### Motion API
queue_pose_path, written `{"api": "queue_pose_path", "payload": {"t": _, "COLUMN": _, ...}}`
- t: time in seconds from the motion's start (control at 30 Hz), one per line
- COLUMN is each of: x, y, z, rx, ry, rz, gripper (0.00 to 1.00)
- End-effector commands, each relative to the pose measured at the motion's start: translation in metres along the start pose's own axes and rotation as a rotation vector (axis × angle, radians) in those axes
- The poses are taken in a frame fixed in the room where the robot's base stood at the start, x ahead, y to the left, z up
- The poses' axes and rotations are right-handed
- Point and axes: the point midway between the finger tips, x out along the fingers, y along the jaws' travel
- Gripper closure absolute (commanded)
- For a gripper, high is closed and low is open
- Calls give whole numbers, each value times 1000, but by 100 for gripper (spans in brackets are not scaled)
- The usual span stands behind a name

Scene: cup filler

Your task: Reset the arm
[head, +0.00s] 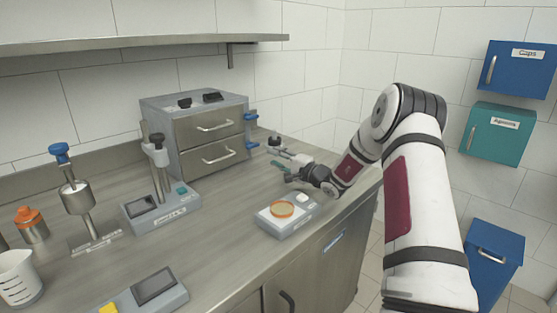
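My arm comes in from the right side of the head view and bends at a dark elbow joint, then reaches down to the left over the counter's right end. My gripper (287,170) is low above the counter, behind the small scale-like device and to the right of the drawer unit. It is small in this view and partly covered by my own wrist. A teal-green piece shows at its tip; I cannot tell whether this is part of the gripper or a thing by it. Whether the fingers are open or shut is not clear.
The drawer unit (212,140) stands against the back wall. A small device (287,227) with an orange-rimmed dish (282,208) is near the front edge. A stand device (160,208), a funnel stand (78,200), an orange-capped bottle (31,224) and a beaker (18,278) are left. A shelf (150,42) hangs above.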

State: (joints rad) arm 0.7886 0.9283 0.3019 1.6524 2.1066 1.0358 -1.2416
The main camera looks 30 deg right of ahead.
Motion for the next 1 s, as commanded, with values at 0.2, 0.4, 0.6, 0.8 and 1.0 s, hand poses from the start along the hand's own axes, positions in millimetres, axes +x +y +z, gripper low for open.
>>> {"api": "queue_pose_path", "payload": {"t": 0.2, "x": -6, "y": 0, "z": 0, "rx": 0, "ry": 0, "rz": -1, "gripper": 69}}
{"api": "queue_pose_path", "payload": {"t": 0.4, "x": -6, "y": 0, "z": 0, "rx": 0, "ry": 0, "rz": -1, "gripper": 69}}
{"api": "queue_pose_path", "payload": {"t": 0.6, "x": -6, "y": 0, "z": 0, "rx": 0, "ry": -1, "rz": -1, "gripper": 69}}
{"api": "queue_pose_path", "payload": {"t": 0.8, "x": 0, "y": -24, "z": 36, "rx": -31, "ry": -93, "rz": 10, "gripper": 69}}
{"api": "queue_pose_path", "payload": {"t": 1.0, "x": -8, "y": -84, "z": 148, "rx": -126, "ry": -377, "rz": 82, "gripper": 69}}
